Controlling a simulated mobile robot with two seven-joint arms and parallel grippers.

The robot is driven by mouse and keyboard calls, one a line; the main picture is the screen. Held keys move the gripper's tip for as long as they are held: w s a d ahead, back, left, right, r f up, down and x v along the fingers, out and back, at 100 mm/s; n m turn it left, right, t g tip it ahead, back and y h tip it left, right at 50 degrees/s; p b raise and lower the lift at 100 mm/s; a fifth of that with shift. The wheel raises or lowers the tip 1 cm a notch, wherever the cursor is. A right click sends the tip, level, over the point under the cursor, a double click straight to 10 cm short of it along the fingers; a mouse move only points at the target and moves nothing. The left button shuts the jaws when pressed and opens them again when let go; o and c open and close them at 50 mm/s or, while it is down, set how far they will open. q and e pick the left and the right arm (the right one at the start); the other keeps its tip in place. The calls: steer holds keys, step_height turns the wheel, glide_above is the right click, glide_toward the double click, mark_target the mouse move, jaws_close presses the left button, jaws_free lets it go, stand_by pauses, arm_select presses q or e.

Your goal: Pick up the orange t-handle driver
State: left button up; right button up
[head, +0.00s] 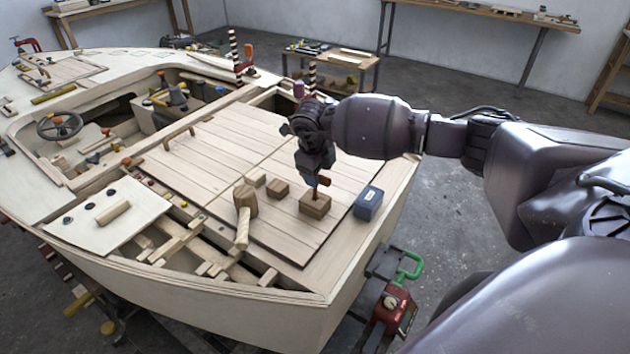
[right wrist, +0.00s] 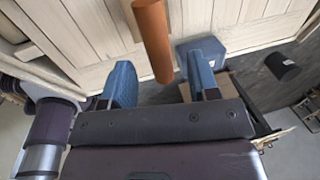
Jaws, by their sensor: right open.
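The orange handle of the t-handle driver (head: 323,180) shows just under my right gripper (head: 313,176), above a small wooden block (head: 315,205) on the plank deck. In the right wrist view the orange handle (right wrist: 153,38) is a plain cylinder. It reaches from the top edge down toward the gap between the blue fingers of my right gripper (right wrist: 160,76). The fingers are apart, and I see no clear contact with the handle. The driver's shaft is mostly hidden. My left gripper is not in view.
A blue box (head: 368,204) stands just right of the block. A wooden mallet (head: 244,205) and two small blocks (head: 278,189) lie to the left. Open hull framing (head: 180,245) is at the front left. Bare planks (head: 215,150) lie behind.

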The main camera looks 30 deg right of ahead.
mark_target(315, 193)
steer(key=f, duration=0.3)
steer(key=d+f, duration=0.1)
steer(key=f, duration=0.1)
steer(key=shift+w, duration=0.25)
steer(key=shift+r, duration=0.1)
jaws_close()
